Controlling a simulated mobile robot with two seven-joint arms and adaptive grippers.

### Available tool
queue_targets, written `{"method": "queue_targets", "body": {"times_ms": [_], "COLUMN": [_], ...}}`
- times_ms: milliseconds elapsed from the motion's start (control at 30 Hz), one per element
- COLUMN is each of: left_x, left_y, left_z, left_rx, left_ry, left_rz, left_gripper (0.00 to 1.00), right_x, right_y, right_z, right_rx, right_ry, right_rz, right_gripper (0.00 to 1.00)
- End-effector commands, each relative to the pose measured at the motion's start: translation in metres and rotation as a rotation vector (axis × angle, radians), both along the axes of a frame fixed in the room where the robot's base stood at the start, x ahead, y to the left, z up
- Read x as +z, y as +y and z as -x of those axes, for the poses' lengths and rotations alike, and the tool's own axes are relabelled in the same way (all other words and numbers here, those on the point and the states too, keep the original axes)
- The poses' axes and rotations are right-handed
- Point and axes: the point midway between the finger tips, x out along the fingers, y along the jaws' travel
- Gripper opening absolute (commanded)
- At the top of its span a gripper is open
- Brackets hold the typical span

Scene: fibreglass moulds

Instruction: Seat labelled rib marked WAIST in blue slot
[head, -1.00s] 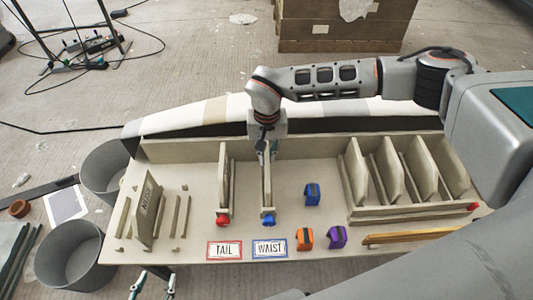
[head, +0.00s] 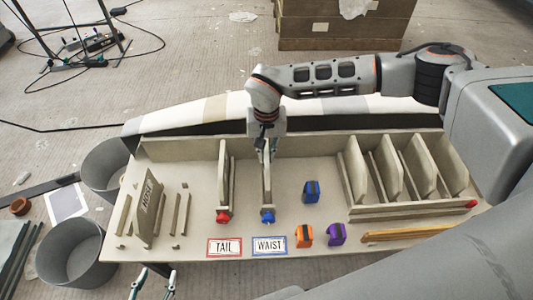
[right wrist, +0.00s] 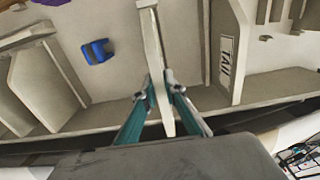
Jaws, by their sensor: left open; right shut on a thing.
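A thin beige rib (head: 266,183) stands upright in line with the blue-knobbed slot; its blue knob (head: 268,217) is at the near end. My right gripper (head: 267,150) is shut on the rib's far part; the grip also shows in the right wrist view (right wrist: 161,92). No marking on this rib is readable, and I cannot tell whether its lower edge is fully down in the slot. The blue-bordered WAIST card (head: 269,246) lies in front of the slot. My left gripper (head: 153,284) is open and empty below the board's near edge.
The rib marked TAIL (right wrist: 228,60) stands close beside, behind the red knob (head: 222,217). A NOSE rib (head: 150,205) stands at left.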

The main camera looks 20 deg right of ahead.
Motion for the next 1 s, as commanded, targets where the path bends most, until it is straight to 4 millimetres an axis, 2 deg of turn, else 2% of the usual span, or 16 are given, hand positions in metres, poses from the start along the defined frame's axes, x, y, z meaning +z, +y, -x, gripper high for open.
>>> {"method": "queue_targets", "body": {"times_ms": [633, 1000], "left_x": [0.0087, 0.0065], "left_y": [-0.0004, -0.0001], "left_z": [-0.0041, -0.0031], "left_rx": [0.000, 0.000], "left_ry": [-0.013, -0.010], "left_rz": [0.002, 0.001], "left_gripper": [0.45, 0.45], "right_x": [0.0014, 0.0003], "right_y": [0.0003, 0.0002], "right_z": [-0.0009, -0.0005], "right_rx": [0.000, 0.000], "right_ry": [-0.002, -0.001], "right_rz": [0.000, -0.001], "right_gripper": [0.00, 0.00]}}
